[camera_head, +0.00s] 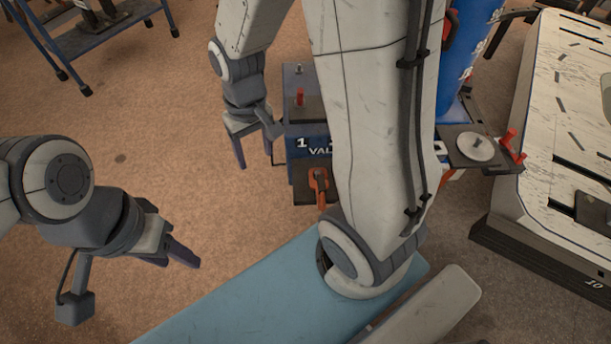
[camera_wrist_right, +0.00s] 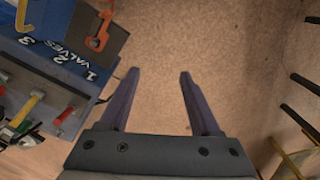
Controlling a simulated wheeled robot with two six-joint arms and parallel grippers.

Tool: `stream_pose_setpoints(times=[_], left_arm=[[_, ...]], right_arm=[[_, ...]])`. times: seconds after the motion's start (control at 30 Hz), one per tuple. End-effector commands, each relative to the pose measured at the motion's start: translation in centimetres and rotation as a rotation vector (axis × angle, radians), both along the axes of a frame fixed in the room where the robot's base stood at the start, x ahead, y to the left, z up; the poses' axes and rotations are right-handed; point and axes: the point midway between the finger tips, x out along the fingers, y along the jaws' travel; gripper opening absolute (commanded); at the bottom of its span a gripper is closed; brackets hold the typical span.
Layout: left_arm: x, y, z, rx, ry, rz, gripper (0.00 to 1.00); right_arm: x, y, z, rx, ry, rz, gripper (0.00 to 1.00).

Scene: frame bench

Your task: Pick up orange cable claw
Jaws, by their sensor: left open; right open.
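An orange claw-shaped piece (camera_head: 318,186), which looks like the cable claw, is on a dark plate at the front of the blue valve box. It also shows at the top left of the right wrist view (camera_wrist_right: 101,30). My right gripper (camera_head: 254,155) is open and empty, to the left of the valve box. In its wrist view the two fingers (camera_wrist_right: 158,75) are apart with bare floor between them, and the claw is ahead and left of them. My left gripper (camera_head: 182,250) is open and empty over the floor at the left.
The blue box (camera_head: 294,135) is marked VALVES and carries red handles (camera_head: 300,97). My right arm hides part of it. A blue cylinder (camera_head: 470,60) stands behind. A worn white panel (camera_head: 560,130) is at the right, a blue cart (camera_head: 85,38) at the upper left. Floor between is clear.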

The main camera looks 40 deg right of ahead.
Motion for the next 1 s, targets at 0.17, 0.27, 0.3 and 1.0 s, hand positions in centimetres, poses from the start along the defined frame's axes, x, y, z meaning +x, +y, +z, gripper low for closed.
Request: stream_pose_setpoints(times=[0.17,0.27,0.3,1.0], left_arm=[[0.0,0.0,-7.0,0.000,0.000,0.000,0.50],[0.0,0.0,-8.8,-0.001,-0.001,0.000,0.50],[0.0,0.0,-9.3,-0.001,-0.001,0.000,0.50],[0.0,0.0,-11.9,-0.001,-0.001,0.000,0.50]], right_arm=[[2.4,-10.5,-12.5,-0.013,0.024,-0.314,0.64],[2.2,-14.8,-16.6,-0.016,0.030,-0.433,0.64],[2.0,-16.1,-17.9,-0.017,0.030,-0.469,0.64],[1.2,-19.4,-27.1,-0.018,0.034,-0.558,0.64]])
